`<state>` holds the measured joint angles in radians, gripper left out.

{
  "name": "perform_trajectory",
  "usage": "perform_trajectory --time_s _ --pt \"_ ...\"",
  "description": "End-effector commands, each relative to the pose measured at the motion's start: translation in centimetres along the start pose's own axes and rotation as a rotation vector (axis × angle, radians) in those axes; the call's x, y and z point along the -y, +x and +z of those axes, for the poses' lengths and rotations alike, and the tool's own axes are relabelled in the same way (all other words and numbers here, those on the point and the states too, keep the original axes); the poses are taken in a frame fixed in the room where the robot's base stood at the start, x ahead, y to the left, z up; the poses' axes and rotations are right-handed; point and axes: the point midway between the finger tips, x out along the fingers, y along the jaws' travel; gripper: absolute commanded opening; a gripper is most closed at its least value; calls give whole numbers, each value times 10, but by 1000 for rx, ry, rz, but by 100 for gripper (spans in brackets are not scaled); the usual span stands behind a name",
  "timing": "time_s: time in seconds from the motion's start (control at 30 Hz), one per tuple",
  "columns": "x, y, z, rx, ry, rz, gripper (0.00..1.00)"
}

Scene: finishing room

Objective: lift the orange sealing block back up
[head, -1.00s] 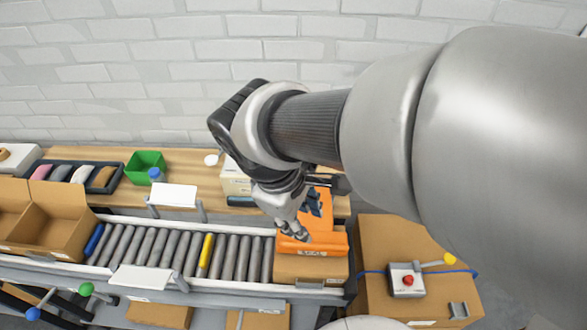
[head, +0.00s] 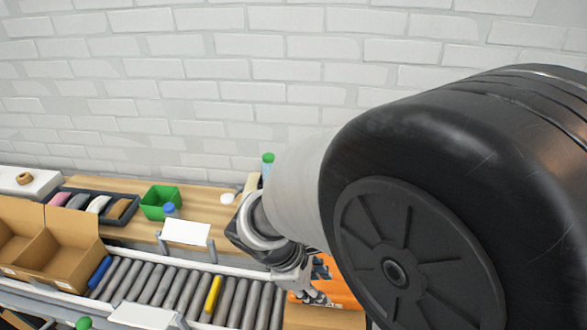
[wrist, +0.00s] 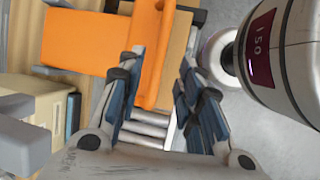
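The orange sealing block (head: 341,287) sits over a cardboard carton (head: 310,318) at the right end of the roller conveyor, partly hidden by my arm. In the wrist view its orange body (wrist: 80,42) fills the upper left, and an upright orange part (wrist: 152,55) reaches between my fingers. My gripper (wrist: 162,60) is open, with a finger on each side of that part. The left finger is close to it; I cannot tell whether they touch. A gap shows toward the right finger. In the head view my gripper (head: 316,296) is at the block's left side.
Conveyor rollers (head: 160,287), one yellow (head: 213,294), run left to an open carton (head: 50,252). Behind is a wooden bench with a green bin (head: 160,202), a dark tray (head: 100,207) and a bottle (head: 267,166). A white sign plate (head: 187,232) stands at the conveyor's back edge.

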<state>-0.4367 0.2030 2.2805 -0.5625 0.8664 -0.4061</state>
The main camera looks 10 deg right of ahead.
Motion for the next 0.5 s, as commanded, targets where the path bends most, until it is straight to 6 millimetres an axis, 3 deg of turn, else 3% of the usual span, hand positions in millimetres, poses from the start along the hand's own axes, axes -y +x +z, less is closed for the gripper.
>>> perform_trajectory --time_s 0.03,0.2,0.5 --pt "1 15 0 4 1 -3 33" --pt "1 41 0 2 1 -2 33" --pt "0 56 0 0 1 -1 33"
